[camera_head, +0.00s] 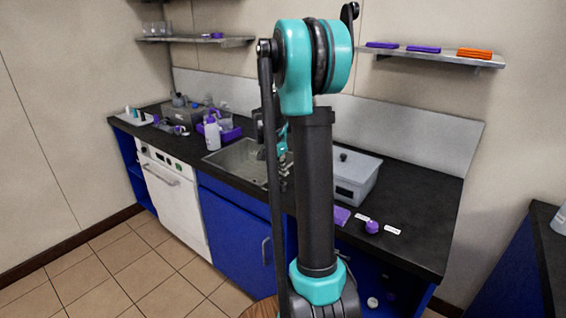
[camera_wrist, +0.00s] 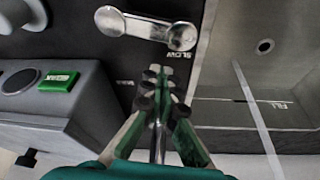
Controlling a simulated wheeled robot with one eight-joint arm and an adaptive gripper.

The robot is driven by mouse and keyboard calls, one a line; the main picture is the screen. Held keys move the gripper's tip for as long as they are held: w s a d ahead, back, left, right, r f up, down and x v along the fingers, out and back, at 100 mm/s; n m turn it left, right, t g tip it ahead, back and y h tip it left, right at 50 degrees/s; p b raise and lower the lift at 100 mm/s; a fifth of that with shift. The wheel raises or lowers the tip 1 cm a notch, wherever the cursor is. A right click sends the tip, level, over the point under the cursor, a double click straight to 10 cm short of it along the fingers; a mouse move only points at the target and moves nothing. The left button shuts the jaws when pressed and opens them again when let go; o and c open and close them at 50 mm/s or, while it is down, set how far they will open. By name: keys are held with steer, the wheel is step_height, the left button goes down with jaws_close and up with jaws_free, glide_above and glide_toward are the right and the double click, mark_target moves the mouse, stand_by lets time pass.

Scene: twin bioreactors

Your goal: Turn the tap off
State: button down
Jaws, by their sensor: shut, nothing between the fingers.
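In the wrist view a metal tap lever (camera_wrist: 148,26) with rounded ends lies over the black counter, beside the word SLOW. My gripper (camera_wrist: 160,75) is shut and empty, with its tips just below the lever's right end in the picture. I cannot tell whether they touch it. The sink (camera_wrist: 215,75) is to the right, with a round drain hole and a FILL mark. A thin pale streak (camera_wrist: 252,105) crosses the sink; I cannot tell whether it is water. In the head view my arm hides most of the tap area beside the sink (camera_head: 226,160).
A grey box (camera_wrist: 40,105) with a green label and dark round knob stands left of my gripper in the wrist view. In the head view a grey lidded bin (camera_head: 355,180) is right of the sink.

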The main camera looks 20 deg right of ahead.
mark_target(275, 177)
steer(key=shift+s+a+r, duration=0.1)
steer(key=shift+s+a, duration=0.2)
steer(key=shift+a, duration=0.4)
steer(key=shift+s+a, duration=0.3)
steer(key=shift+a, duration=0.35)
steer(key=shift+s+a+n, duration=0.3)
steer(key=shift+a+n, duration=0.4)
steer(key=shift+a, duration=0.2)
steer(key=shift+s+a, duration=0.1)
steer(key=shift+a, duration=0.05)
